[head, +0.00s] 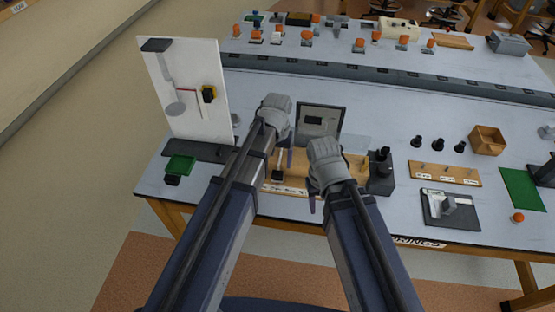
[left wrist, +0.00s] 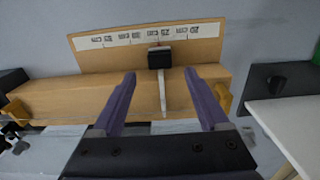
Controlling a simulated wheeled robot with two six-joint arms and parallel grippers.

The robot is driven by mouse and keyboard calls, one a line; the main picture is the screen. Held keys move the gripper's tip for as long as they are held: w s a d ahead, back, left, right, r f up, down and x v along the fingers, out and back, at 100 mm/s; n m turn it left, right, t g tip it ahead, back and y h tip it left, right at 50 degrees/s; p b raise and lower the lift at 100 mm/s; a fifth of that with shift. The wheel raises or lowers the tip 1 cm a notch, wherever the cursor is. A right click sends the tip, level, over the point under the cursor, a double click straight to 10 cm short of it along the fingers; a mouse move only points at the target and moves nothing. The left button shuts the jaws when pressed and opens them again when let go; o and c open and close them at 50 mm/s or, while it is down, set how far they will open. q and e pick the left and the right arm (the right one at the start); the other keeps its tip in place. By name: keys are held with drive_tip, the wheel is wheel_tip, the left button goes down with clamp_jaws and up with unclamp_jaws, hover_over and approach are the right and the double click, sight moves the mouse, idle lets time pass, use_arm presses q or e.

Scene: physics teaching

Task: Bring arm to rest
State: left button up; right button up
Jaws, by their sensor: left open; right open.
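My left gripper (head: 284,155) hangs over the wooden apparatus near the table's front edge. In the left wrist view its purple fingers (left wrist: 159,74) are spread apart, with nothing clamped between them. A black block (left wrist: 160,57) on a pale upright strip (left wrist: 163,92) shows between the fingers, with a gap on each side. The wooden apparatus (left wrist: 90,92) has a board with a white label strip (left wrist: 132,37). My right gripper (head: 313,203) is open and empty at the apparatus's front right; its fingers are mostly hidden by its own grey housing.
A white upright board (head: 205,115) stands at the left. A dark framed panel (head: 337,113) is behind the grippers. Right of my right arm are a dark grey block (head: 381,182), a wooden weight holder (head: 444,172), a caliper mat (head: 435,222) and a wooden box (head: 487,139).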

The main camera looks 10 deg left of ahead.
use_arm(q)
wheel_tip(320, 180, up, 2)
drive_tip(key=shift+r+p, duration=0.1)
drive_tip(key=shift+p, duration=0.5)
use_arm(e)
wheel_tip(320, 180, up, 2)
drive_tip(key=shift+r, duration=0.1)
